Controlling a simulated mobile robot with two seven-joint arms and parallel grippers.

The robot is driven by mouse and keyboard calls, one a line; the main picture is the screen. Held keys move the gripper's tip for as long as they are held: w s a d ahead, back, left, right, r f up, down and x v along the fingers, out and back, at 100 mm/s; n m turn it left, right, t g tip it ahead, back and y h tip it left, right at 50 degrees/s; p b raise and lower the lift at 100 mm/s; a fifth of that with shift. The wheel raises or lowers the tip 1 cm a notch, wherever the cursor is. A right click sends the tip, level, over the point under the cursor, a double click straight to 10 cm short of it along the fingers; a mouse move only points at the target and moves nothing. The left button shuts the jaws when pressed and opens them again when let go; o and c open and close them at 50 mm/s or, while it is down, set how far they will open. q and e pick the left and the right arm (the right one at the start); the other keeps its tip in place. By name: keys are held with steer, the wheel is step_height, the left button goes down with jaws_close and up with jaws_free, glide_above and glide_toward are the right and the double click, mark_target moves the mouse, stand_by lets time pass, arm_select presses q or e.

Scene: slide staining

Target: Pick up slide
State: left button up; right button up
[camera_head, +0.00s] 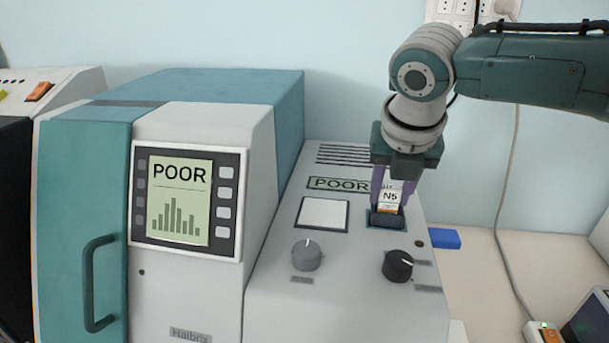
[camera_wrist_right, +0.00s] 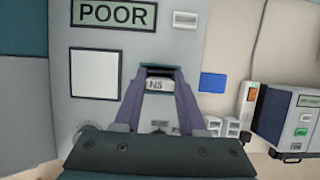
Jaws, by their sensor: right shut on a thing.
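The slide (camera_head: 390,197), with a white label reading N5 and an orange band below it, stands upright in a dark slot holder on top of the machine. My right gripper (camera_head: 393,192) points down at it, its purple fingers shut on the slide's two sides. In the right wrist view the slide (camera_wrist_right: 159,85) shows between the fingertips of the gripper (camera_wrist_right: 160,80), at the dark slot. The slide's lower end is hidden in the holder. My left gripper is not in view.
The machine (camera_head: 350,290) has a screen (camera_head: 180,200) reading POOR, a white square panel (camera_head: 322,214), a grey knob (camera_head: 306,255) and a black knob (camera_head: 398,265). A blue block (camera_head: 445,238) lies to the right. Bare bench shows beyond it.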

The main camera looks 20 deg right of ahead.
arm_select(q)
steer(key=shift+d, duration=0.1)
arm_select(e)
jaws_close()
steer(key=shift+r, duration=0.15)
